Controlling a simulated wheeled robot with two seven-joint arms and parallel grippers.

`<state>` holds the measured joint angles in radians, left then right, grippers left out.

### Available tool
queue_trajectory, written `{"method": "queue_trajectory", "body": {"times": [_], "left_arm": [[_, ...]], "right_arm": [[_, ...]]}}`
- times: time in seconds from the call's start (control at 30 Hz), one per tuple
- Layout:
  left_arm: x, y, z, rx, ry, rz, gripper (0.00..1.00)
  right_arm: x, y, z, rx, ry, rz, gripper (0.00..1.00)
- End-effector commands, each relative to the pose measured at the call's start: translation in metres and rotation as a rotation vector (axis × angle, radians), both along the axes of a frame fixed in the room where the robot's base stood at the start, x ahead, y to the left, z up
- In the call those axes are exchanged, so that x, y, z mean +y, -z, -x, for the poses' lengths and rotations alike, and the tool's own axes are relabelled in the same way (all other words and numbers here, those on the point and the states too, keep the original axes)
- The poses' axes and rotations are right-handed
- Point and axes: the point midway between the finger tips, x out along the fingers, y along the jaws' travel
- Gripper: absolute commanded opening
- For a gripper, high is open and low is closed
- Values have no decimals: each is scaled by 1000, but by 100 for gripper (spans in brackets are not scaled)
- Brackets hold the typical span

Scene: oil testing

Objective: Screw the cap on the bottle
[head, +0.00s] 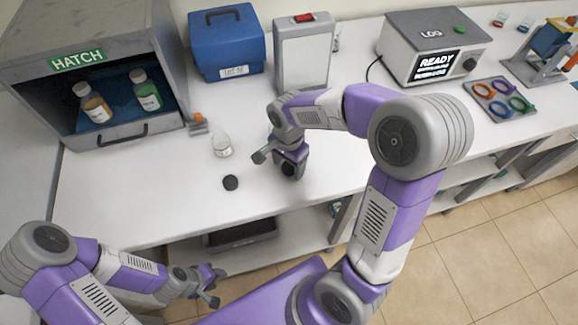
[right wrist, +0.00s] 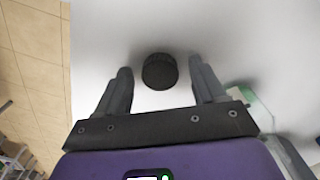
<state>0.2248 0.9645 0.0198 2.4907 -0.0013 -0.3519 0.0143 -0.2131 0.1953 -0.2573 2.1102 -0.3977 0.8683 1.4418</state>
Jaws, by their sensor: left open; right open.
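A black round cap (head: 230,182) lies on the white table near its front edge. A clear bottle (head: 222,146) with a pale label stands upright behind the cap; its top looks bare. My right gripper (head: 273,164) is open and empty, to the right of the cap and bottle. In the right wrist view the cap (right wrist: 160,71) shows ahead, in line with the gap between the open fingers (right wrist: 161,82), not held. Part of what looks like the bottle (right wrist: 255,105) shows behind the right finger there. My left gripper (head: 216,287) is open and empty, low in front of the table.
A grey hatch box (head: 108,61) with two capped bottles stands at the left. A blue case (head: 227,42), a white box (head: 303,52) and a grey device (head: 432,48) line the back. Colored rings (head: 500,98) lie at the right. The table left of the cap is clear.

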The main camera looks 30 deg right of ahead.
Motion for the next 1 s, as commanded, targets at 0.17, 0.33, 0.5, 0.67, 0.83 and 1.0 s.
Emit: {"method": "queue_trajectory", "body": {"times": [0.17,0.33,0.5,0.67,0.83,1.0], "left_arm": [[0,0,0,0,0,0,43],[0,0,0,0,0,0,43],[0,0,0,0,0,0,43],[0,-2,0,0,0,0,43],[0,-11,0,0,0,0,43],[0,-22,0,0,0,0,43]], "right_arm": [[0,0,0,0,0,0,46],[0,0,0,0,0,0,20],[0,0,0,0,0,0,14],[0,-4,0,-1,0,0,14],[0,-32,-1,-4,-1,0,14],[0,-68,-1,-5,-1,-1,14]]}}
